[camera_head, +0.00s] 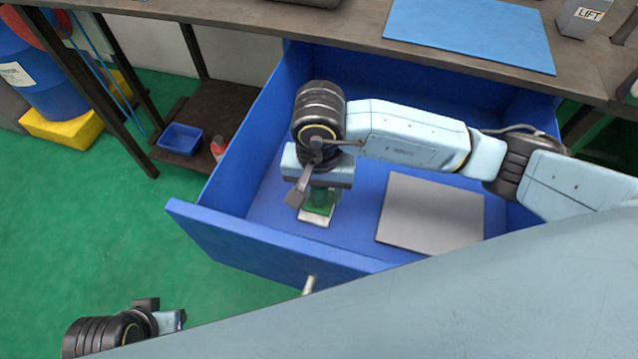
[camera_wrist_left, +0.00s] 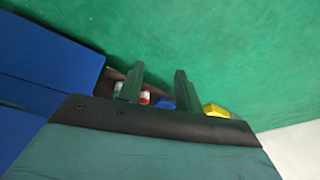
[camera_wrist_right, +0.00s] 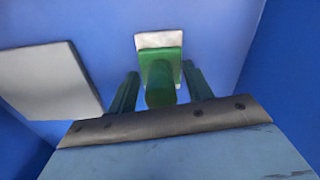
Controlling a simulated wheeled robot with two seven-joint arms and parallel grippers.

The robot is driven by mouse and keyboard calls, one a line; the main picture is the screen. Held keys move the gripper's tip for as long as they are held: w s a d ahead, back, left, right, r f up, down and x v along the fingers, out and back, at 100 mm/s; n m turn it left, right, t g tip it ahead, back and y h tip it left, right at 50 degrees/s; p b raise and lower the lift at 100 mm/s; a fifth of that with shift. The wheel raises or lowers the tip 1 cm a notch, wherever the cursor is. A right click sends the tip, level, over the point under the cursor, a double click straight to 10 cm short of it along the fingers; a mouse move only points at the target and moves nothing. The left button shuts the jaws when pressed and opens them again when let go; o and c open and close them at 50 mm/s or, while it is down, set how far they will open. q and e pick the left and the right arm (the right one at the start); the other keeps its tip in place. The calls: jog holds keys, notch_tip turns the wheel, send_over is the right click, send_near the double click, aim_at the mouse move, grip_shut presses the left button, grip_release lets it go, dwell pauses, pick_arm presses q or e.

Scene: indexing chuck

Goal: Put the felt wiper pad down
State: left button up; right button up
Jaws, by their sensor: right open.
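The felt wiper pad (camera_head: 313,220), a white pad with a green grip, lies on the floor of the open blue drawer. In the right wrist view the green grip (camera_wrist_right: 161,75) stands up from the white pad. My right gripper (camera_wrist_right: 160,82) is open, with one finger on each side of the grip and visible gaps. In the head view my right wrist hides part of the pad. My left gripper (camera_wrist_left: 158,80) is open and empty, outside the drawer above the green floor; only part of it shows at the lower left in the head view.
A flat grey plate (camera_head: 432,212) lies in the drawer (camera_head: 245,247) to the right of the pad. The drawer walls stand around both. The workbench above bears a blue mat (camera_head: 470,32) and a grey block marked LIFT (camera_head: 583,18). A small blue bin (camera_head: 180,138) is on the lower shelf.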

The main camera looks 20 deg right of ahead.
pick_arm(q)
jog(key=a+f+p, duration=0.3)
jog(key=f, duration=0.6)
jog(key=shift+s+a+g+y, duration=0.3)
jog(key=shift+s+a+y, duration=0.05)
jog(key=shift+y, duration=0.05)
pick_arm(e)
notch_tip(320, 180, up, 12)
jog(key=shift+r, duration=0.1)
pick_arm(q)
jog(key=shift+p, duration=0.35)
